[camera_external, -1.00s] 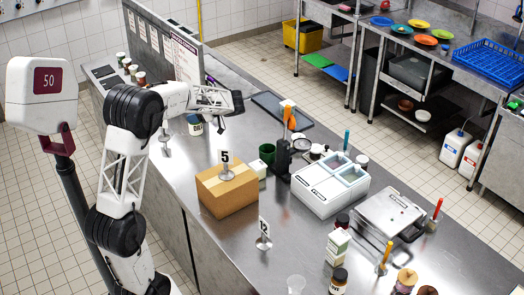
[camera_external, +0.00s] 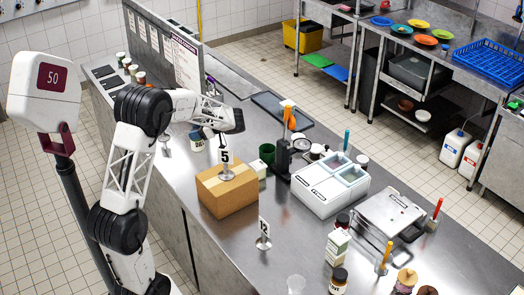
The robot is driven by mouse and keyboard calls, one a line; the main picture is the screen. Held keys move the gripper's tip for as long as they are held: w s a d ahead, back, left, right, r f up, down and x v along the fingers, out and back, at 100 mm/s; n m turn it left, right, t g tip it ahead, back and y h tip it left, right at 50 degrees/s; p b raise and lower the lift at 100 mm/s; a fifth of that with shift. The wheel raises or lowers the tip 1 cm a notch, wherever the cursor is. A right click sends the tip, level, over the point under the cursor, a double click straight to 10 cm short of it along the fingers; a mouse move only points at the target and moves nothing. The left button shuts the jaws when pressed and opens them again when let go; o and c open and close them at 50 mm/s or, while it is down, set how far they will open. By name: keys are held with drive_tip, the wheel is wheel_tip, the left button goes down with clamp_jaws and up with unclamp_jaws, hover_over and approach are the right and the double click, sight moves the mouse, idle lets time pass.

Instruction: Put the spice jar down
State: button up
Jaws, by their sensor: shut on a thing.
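The spice jar (camera_external: 197,143), small with a pale label, is near the left edge of the steel counter, left of the number 5 sign. My gripper (camera_external: 207,133) is low beside the jar and shut on it. The fingers are small and partly hidden by my wrist, so the grip itself shows poorly. I cannot tell whether the jar's base touches the counter.
A cardboard box (camera_external: 227,192) with the 5 sign (camera_external: 224,157) stands just in front. A menu board (camera_external: 187,62) stands at the back left.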

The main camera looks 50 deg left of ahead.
sight(199, 150)
drive_tip(key=shift+f, duration=0.1)
drive_tip(key=shift+f, duration=3)
drive_tip(key=shift+f, duration=1.85)
drive_tip(key=shift+f, duration=0.2)
drive_tip(key=o, duration=1.1)
drive_tip(key=shift+c, duration=0.2)
drive_tip(key=shift+r, duration=0.1)
drive_tip(key=shift+w+d+r, duration=0.1)
drive_tip(key=v, duration=0.7)
